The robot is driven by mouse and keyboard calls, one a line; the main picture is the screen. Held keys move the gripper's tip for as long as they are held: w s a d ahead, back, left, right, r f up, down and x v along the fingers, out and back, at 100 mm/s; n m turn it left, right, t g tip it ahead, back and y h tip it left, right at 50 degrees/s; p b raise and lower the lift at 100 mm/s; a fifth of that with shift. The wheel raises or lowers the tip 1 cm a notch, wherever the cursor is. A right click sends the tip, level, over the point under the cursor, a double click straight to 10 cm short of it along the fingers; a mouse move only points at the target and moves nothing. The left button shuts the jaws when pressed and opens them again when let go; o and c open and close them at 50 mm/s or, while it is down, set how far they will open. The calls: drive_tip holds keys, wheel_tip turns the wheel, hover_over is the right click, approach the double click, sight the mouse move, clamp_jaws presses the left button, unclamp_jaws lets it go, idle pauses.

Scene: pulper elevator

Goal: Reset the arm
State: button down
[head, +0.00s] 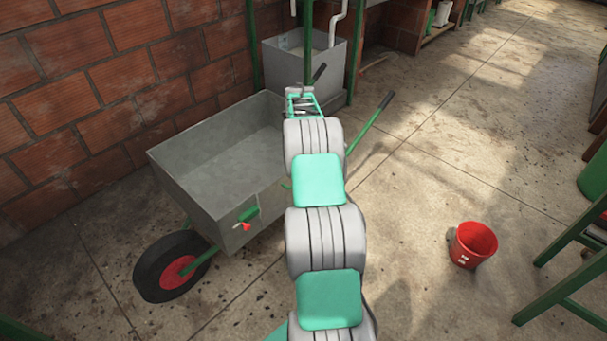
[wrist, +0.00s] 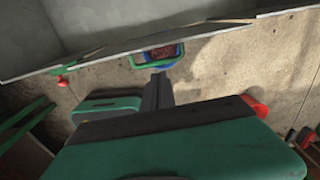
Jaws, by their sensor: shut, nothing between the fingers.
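My arm reaches forward from the bottom middle of the head view. Its far end, with my gripper (head: 304,101), is beside the right side of the grey wheelbarrow (head: 172,190) and in front of the grey bin. The fingers are too small there to make out. In the wrist view my gripper (wrist: 158,82) shows as narrow dark fingers, shut together and holding nothing. A grey tray wall (wrist: 200,38) runs across the top of that view.
The wheelbarrow has a green-handled fitting (head: 248,213) on its front and a dark wheel (head: 170,267). A grey bin (head: 310,65) stands behind. A red bucket (head: 472,245) sits on the floor at right. A brick wall (head: 100,90) bounds the left. Concrete floor (head: 480,130) is open at right.

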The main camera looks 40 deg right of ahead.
drive_tip(key=s+a+r+n+t+p, duration=0.1)
drive_tip(key=a+r+n+p, duration=0.3)
drive_tip(key=a+r+n, duration=0.55)
drive_tip(key=a+r+n+p, duration=0.45)
drive_tip(key=a+r, duration=0.55)
drive_tip(key=r, duration=0.6)
drive_tip(key=s+a+r+n+t+p, duration=0.2)
drive_tip(key=s+a+r+n+p, duration=0.3)
drive_tip(key=s+a+r+n, duration=0.5)
drive_tip(key=s+a+f+n+p, duration=0.2)
drive_tip(key=s+a+n+p, duration=0.1)
drive_tip(key=s+a+n, duration=0.4)
drive_tip(key=s+n, duration=0.3)
drive_tip(key=shift+s+a+n, duration=0.35)
drive_tip(key=shift+n, duration=0.05)
